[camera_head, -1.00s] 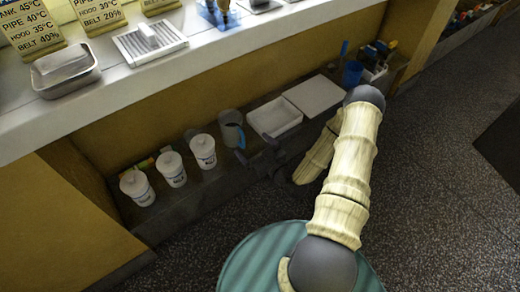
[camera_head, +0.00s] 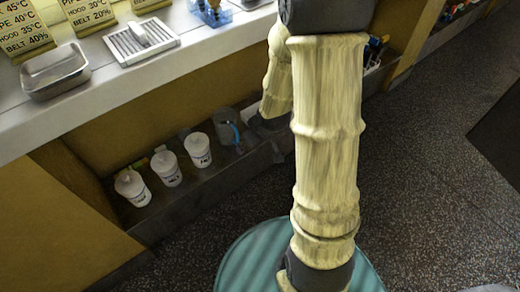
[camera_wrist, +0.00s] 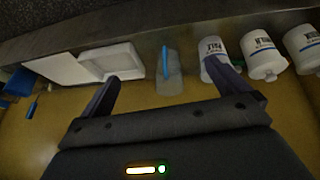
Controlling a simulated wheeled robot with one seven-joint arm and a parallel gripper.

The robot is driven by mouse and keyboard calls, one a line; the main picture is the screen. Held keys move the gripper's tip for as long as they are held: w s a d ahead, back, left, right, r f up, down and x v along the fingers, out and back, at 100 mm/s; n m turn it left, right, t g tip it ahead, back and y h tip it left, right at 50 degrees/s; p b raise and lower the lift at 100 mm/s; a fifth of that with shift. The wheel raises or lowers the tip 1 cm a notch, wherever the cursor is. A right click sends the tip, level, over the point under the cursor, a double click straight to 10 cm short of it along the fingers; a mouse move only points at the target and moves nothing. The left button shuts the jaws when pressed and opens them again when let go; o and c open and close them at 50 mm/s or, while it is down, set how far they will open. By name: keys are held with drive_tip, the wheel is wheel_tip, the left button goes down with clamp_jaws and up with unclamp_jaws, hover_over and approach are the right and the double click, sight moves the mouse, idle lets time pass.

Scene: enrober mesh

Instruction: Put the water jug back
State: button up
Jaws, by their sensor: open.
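The water jug (camera_head: 226,122) is grey with a blue handle. It stands upright on the low shelf, just right of the white tubs. In the wrist view the jug (camera_wrist: 169,79) shows upside down, its blue handle facing the camera. My gripper (camera_wrist: 163,84) is open and empty, its two dark fingers spread to either side of the jug in that picture. The jug looks to be beyond the fingertips; I cannot tell the exact gap. In the head view my arm hides much of the gripper.
Three white lidded tubs (camera_head: 166,168) stand left of the jug. A white tray (camera_wrist: 112,60) and a white board (camera_wrist: 60,69) lie on its other side, beside a blue cup (camera_wrist: 18,82). A counter with a metal pan (camera_head: 56,72) overhangs the shelf.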

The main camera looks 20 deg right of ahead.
drive_tip(key=s+a+r+m+g, duration=0.2)
drive_tip(key=s+a+r+m, duration=0.1)
drive_tip(key=s+r, duration=0.5)
drive_tip(key=shift+s+r+m+g, duration=0.15)
drive_tip(key=shift+s+m+g, duration=0.2)
drive_tip(key=shift+s, duration=0.85)
drive_tip(key=w+p+v, duration=0.1)
drive_tip(key=p+v, duration=0.5)
drive_tip(key=shift+w+r, duration=0.2)
drive_tip(key=shift+r, duration=0.05)
